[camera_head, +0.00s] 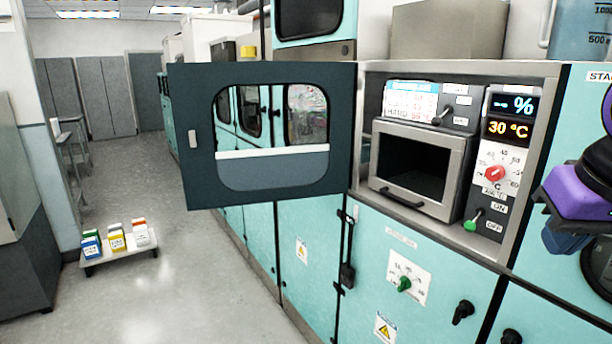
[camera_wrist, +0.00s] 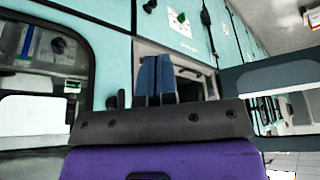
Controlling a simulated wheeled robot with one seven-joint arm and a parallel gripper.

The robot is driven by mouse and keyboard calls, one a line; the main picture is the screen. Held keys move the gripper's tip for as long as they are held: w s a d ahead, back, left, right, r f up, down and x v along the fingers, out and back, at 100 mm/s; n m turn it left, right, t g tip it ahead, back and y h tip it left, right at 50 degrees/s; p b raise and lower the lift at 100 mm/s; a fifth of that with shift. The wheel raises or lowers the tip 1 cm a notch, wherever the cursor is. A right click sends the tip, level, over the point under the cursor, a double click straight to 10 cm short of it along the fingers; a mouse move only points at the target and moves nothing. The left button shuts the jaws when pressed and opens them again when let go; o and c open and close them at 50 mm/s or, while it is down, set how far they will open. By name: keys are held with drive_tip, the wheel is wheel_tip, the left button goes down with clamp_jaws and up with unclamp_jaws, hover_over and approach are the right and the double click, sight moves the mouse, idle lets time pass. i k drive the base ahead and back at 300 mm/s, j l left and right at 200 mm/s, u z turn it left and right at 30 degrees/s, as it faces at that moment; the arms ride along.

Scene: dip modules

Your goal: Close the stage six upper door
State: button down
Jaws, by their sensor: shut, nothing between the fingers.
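The stage six upper door (camera_head: 180,130) is a dark panel with a rounded window and a small light handle (camera_head: 193,139). In the head view it stands wide open, swung out to the left of the lit compartment. In the wrist view a dark door panel (camera_wrist: 265,75) shows at the right. My gripper (camera_wrist: 156,62) has its blue fingers together and empty in the wrist view, in front of the cabinet. In the head view my purple and blue gripper parts are at the right edge, well apart from the door; the fingertips are unclear there.
The open compartment holds a grey box (camera_head: 418,165), a red dial (camera_head: 495,173) and a green-tipped switch (camera_head: 472,224). Below are a green knob (camera_head: 404,284) and black handles. A low cart (camera_head: 120,258) with small boxes stands on the left floor. The aisle floor is mostly clear.

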sight(212, 178)
drive_tip(key=k, duration=0.6)
drive_tip(key=z, duration=1.45)
drive_tip(key=j+z, duration=0.2)
drive_tip(key=j, duration=0.85)
drive_tip(key=j+z, duration=0.25)
drive_tip(key=j, duration=0.75)
drive_tip(key=k+j, duration=0.1)
drive_tip(key=j, duration=1.9)
drive_tip(key=k+j, duration=0.15)
drive_tip(key=j, duration=1.9)
drive_tip(key=k+j+z, duration=0.45)
drive_tip(key=k+j, duration=0.45)
drive_tip(key=k+j+u, duration=0.15)
drive_tip(key=u, duration=0.25)
